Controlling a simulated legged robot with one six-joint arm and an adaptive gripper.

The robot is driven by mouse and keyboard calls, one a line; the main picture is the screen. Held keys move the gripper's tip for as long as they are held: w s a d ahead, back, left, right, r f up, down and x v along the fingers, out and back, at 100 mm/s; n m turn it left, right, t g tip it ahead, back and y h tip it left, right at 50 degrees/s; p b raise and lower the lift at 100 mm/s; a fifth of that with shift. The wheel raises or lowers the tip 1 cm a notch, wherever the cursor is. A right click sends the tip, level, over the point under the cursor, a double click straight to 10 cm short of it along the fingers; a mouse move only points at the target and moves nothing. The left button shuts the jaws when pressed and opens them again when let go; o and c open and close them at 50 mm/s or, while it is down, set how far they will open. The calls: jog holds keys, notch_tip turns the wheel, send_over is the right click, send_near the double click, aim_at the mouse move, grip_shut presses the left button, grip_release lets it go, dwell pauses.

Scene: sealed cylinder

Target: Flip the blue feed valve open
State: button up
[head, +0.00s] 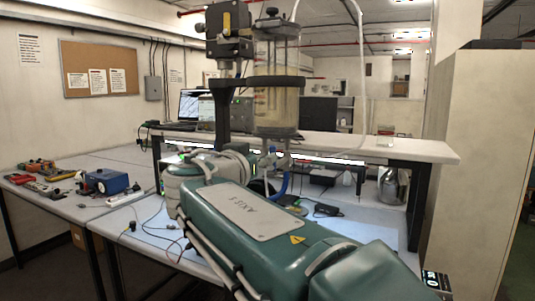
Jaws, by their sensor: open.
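A clear sealed cylinder (277,82) with dark bands stands upright beyond my arm, near the middle of the head view. Small metal fittings (268,160) show below its base. A blue curved piece (284,184) shows just under them; it is too small to tell whether it is the feed valve's handle or a tube, or how it is turned. My green arm reaches from the lower right towards the area below the cylinder. Its wrist end is close in front and to the left of the fittings. My gripper's fingers do not show.
A dark upright post with a boxy head (228,45) stands left of the cylinder. The left bench (65,190) holds tools and a blue box (104,181). A raised shelf (420,150) crosses behind. Loose cables lie on the bench. A pale cabinet (468,165) stands right.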

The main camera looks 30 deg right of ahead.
jog(key=v, duration=0.6)
jog(key=shift+a, duration=0.25)
jog(key=shift+s, duration=0.1)
jog(key=s+d+f+n+g+y, duration=0.1)
jog(key=s+f+n+g+y, duration=0.15)
jog(key=s+f, duration=0.4)
jog(key=s+d+f+n+g+y, duration=0.2)
jog(key=s+f+n+y, duration=0.15)
jog(key=f, duration=0.65)
jog(key=s+a+f+n+y, duration=0.2)
jog(key=s+a+f+y, duration=0.1)
jog(key=f, duration=0.4)
jog(key=s+a+f+n+y, duration=0.2)
jog(key=s+a+f+y, duration=0.2)
jog(key=s+f+y, duration=0.1)
jog(key=shift+s+f+g, duration=0.45)
jog(key=shift+f, duration=0.5)
